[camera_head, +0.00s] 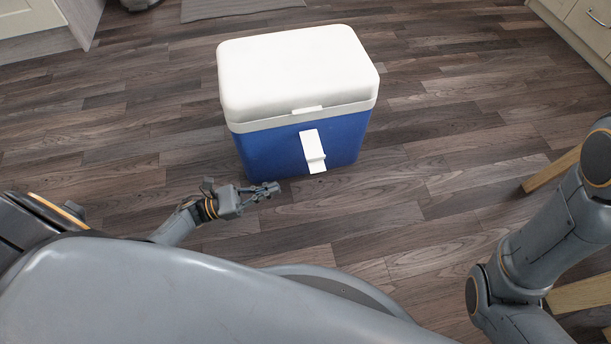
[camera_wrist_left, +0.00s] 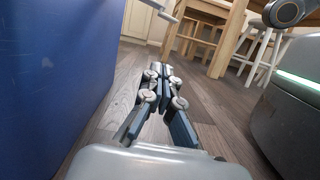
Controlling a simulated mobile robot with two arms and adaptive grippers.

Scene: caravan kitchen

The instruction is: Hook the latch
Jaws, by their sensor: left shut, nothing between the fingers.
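A blue cooler box (camera_head: 262,155) with a white lid (camera_head: 295,65) stands on the floor ahead of me, and the lid is down. Its white latch (camera_head: 313,150) hangs on the front face, below the small lip (camera_head: 307,110) at the lid's edge. My left gripper (camera_head: 272,188) is shut and empty, low in front of the cooler and left of the latch. In the left wrist view the gripper (camera_wrist_left: 160,70) points along the cooler's blue side (camera_wrist_left: 55,80), apart from it. A pale piece sticks out from that side, probably the latch (camera_wrist_left: 162,10). My right gripper is out of view.
Wooden furniture legs (camera_head: 552,168) stand at the right near my right arm. A table and stools (camera_wrist_left: 262,45) show in the left wrist view. Cabinets (camera_head: 585,25) are at the far right, and a grey mat (camera_head: 240,8) lies behind the cooler. The floor around the cooler is clear.

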